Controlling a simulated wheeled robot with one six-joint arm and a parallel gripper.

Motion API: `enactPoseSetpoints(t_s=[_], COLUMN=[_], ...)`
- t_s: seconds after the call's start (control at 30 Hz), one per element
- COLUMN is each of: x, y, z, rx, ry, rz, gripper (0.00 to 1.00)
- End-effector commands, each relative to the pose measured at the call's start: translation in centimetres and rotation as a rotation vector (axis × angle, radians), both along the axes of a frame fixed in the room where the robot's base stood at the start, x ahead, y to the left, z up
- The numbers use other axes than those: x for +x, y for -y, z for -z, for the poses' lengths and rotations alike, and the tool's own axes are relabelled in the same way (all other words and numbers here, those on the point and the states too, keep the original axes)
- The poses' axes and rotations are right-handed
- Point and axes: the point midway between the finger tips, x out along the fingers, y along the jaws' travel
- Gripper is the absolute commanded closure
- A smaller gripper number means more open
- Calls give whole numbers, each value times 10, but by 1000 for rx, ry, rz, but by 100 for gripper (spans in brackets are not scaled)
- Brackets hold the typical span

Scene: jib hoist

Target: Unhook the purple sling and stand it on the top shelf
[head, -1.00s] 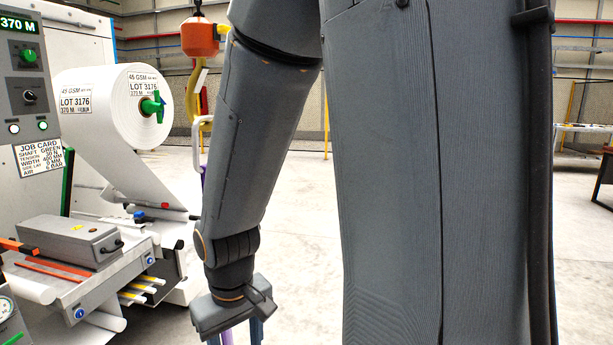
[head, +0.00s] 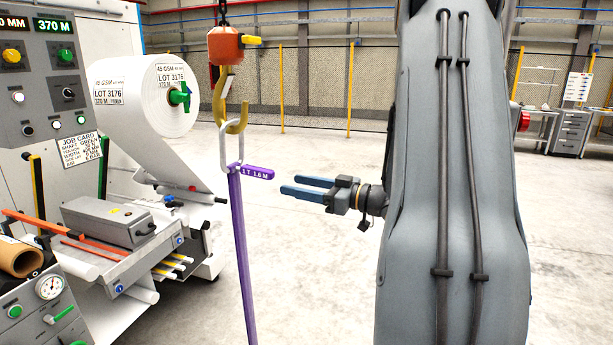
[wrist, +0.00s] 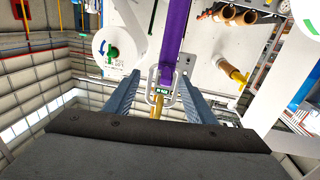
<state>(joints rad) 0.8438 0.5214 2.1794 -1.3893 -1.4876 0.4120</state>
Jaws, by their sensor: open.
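The purple sling (head: 242,250) hangs straight down from a pale metal link (head: 231,146), which sits in the yellow hook (head: 230,115). Its purple tag (head: 257,172), marked 1T 1.6 M, sticks out to the right. My gripper (head: 291,185) is open and empty, just right of the tag, its fingers pointing left at about tag height. In the wrist view, the sling (wrist: 173,40) and link (wrist: 160,88) appear between and beyond the open fingers (wrist: 158,84). I cannot tell contact there. The sling's lower end is cut off. I cannot make out the top shelf for certain.
The orange hoist block (head: 224,46) hangs above the hook. A machine with a large white roll (head: 143,105) and a control panel (head: 45,90) stands at the left. The floor (head: 320,270) between sling and arm is clear. Workbenches (head: 570,128) stand far right.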

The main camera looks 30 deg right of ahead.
Motion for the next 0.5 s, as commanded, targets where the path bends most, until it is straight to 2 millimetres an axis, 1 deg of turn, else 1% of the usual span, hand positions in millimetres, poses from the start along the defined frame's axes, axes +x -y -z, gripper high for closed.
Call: enactPoseSetpoints(t_s=[0.03,0.1,0.2,0.37,0.5], x=[-9,-17,-21,-11,5], y=[4,4,3,-6,-16], z=[-6,-11,-14,-14,-16], rx=[22,42,55,57,55], ry=[18,36,47,48,49], rz=[-24,-53,-72,-79,-79], gripper=[50,50,50,50,50])
